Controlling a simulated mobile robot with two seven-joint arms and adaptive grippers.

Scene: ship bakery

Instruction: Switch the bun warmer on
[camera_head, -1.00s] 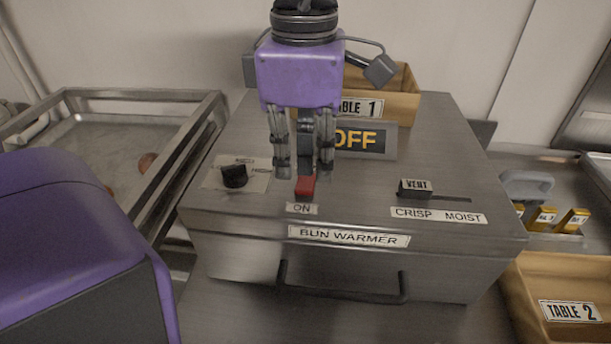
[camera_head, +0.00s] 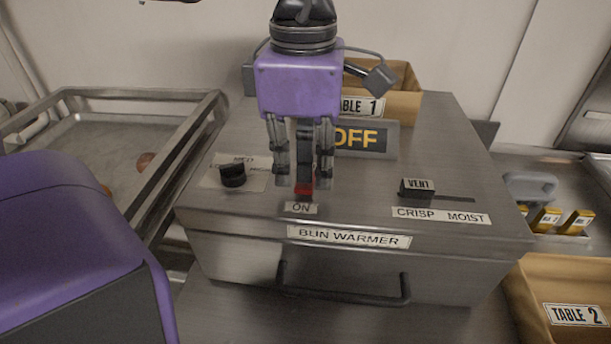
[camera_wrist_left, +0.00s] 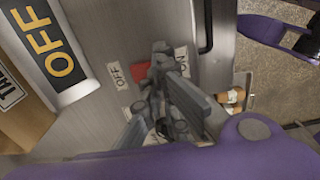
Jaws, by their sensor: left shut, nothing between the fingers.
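The bun warmer (camera_head: 350,266) is a steel box with a front handle. Its red switch (camera_head: 304,189) sits on top behind an "ON" label (camera_head: 301,208). The display (camera_head: 362,139) reads "OFF", and it also shows in the left wrist view (camera_wrist_left: 50,45). My left gripper (camera_head: 303,185) is shut and empty, pointing down right at the switch and partly covering it. In the left wrist view the red switch (camera_wrist_left: 140,72) shows beside the fingers (camera_wrist_left: 162,62), between the "OFF" and "ON" labels. I cannot tell whether the fingers touch it. My right gripper is not in view.
A black knob (camera_head: 232,175) is left of the switch, and a vent slider (camera_head: 417,188) is to the right. A "TABLE 1" box (camera_head: 405,95) stands behind, a "TABLE 2" box (camera_head: 560,270) at lower right. A metal-framed tray (camera_head: 95,130) is at left.

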